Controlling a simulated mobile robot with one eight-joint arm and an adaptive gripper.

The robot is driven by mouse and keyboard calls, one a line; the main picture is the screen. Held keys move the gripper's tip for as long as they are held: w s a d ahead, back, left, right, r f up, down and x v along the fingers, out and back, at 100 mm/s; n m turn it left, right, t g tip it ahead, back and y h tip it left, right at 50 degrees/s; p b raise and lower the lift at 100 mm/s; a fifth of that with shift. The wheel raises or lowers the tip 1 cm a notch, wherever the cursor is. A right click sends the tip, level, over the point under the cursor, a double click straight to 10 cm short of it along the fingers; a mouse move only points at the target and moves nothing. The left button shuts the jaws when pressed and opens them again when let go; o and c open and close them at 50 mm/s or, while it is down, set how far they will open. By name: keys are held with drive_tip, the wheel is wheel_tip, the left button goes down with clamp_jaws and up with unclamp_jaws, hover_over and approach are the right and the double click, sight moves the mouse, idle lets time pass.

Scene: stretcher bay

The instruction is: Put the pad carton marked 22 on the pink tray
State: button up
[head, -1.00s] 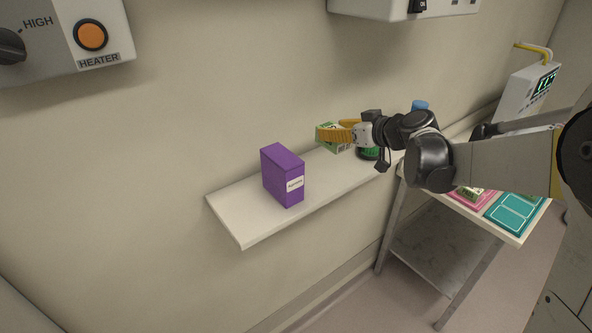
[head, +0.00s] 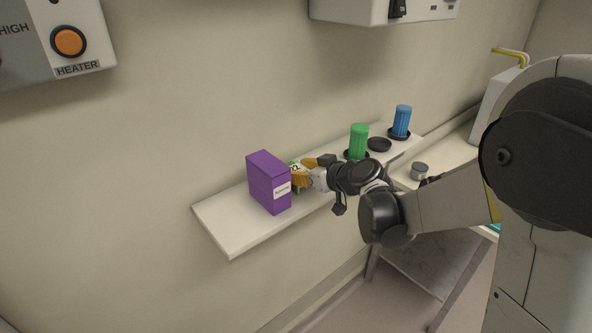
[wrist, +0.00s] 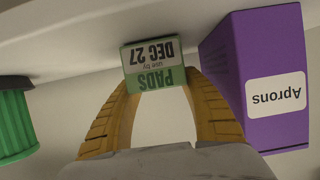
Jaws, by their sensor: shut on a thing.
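The pad carton (head: 295,166), green and white, is between the orange fingers of my gripper (head: 301,177), just right of the purple box. It has a dark number on it, too small to read surely. In the wrist view the carton (wrist: 152,55) appears upside down, reading "PADS use by DEC 27". My gripper (wrist: 155,88) is shut on it there. I cannot tell whether the carton touches the shelf. The pink tray is not visible now; my arm covers most of the trolley.
A purple Aprons box (head: 268,182) stands on the wall shelf (head: 228,222), close beside the carton. A green cup (head: 359,141), a black round holder (head: 379,144) and a blue cup (head: 402,120) stand further right. A small grey pot (head: 419,171) is on the trolley. The shelf's left end is clear.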

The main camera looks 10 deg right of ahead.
drive_tip(key=shift+f, duration=0.15)
drive_tip(key=o, duration=1.3)
